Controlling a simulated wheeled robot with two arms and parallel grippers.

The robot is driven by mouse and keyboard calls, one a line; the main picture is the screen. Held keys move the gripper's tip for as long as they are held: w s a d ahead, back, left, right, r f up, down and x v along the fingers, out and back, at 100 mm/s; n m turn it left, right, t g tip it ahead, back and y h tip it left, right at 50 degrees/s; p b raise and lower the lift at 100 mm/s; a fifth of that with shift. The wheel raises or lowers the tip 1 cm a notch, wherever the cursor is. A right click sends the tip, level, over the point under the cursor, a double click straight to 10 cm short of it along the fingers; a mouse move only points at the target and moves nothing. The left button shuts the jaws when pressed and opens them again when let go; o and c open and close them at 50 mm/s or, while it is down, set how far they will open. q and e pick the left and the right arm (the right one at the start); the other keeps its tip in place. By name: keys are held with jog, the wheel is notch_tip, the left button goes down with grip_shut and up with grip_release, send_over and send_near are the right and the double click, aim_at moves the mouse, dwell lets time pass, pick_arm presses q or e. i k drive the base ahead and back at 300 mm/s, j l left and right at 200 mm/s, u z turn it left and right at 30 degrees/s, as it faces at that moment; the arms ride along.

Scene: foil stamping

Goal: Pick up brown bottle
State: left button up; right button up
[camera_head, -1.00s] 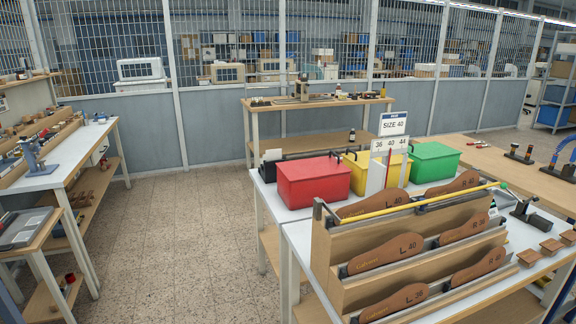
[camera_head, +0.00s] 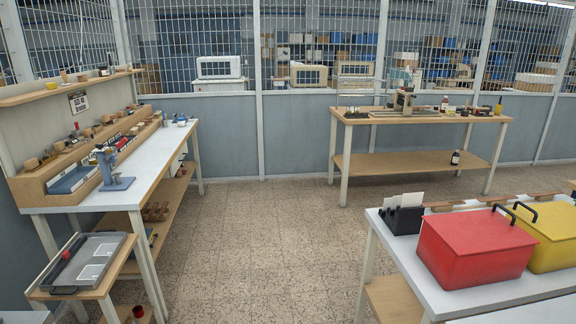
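A small dark bottle with a pale label (camera_head: 455,158) stands upright on the lower shelf of the back workbench. It looks dark brown or black; at this size I cannot tell which. A second small bottle (camera_head: 444,102), brownish and with a pale label, stands on the top of the same bench, right of the stamping machine (camera_head: 403,100). I cannot tell which of the two is the brown bottle. Neither of my grippers is in view.
The back workbench (camera_head: 365,160) stands across an open tiled floor (camera_head: 255,225). A long bench (camera_head: 160,155) with a blue press (camera_head: 112,168) is at left. A table with red (camera_head: 475,250) and yellow (camera_head: 550,235) boxes blocks the front right.

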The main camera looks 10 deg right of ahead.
aim_at(445, 103)
jog(key=i, duration=2.55)
jog(key=i+z, duration=0.15)
jog(key=i, duration=0.6)
jog(key=i+z, duration=0.15)
jog(key=i, duration=0.6)
jog(key=i+j+z, duration=0.15)
jog(key=i, duration=0.6)
jog(key=i+l+z, duration=0.2)
jog(key=i+z, duration=0.75)
jog(key=i+j+z, duration=0.25)
jog(key=i+z, duration=0.25)
jog(key=i+l+z, duration=0.15)
jog(key=i, duration=1.9)
jog(key=k, duration=0.45)
jog(key=i+l, duration=1.45)
jog(key=i+l+u, duration=0.1)
jog(key=i+l, duration=0.15)
jog(key=i+l+u, duration=0.1)
jog(key=i+l, duration=0.15)
jog(key=i+l+u, duration=0.1)
jog(key=l, duration=0.3)
jog(key=i+l+u, duration=0.1)
jog(key=i+l, duration=0.2)
jog(key=i+l+u, duration=0.1)
jog(key=l, duration=0.3)
jog(key=i+l+u, duration=0.1)
jog(key=i+l, duration=0.2)
jog(key=l, duration=0.1)
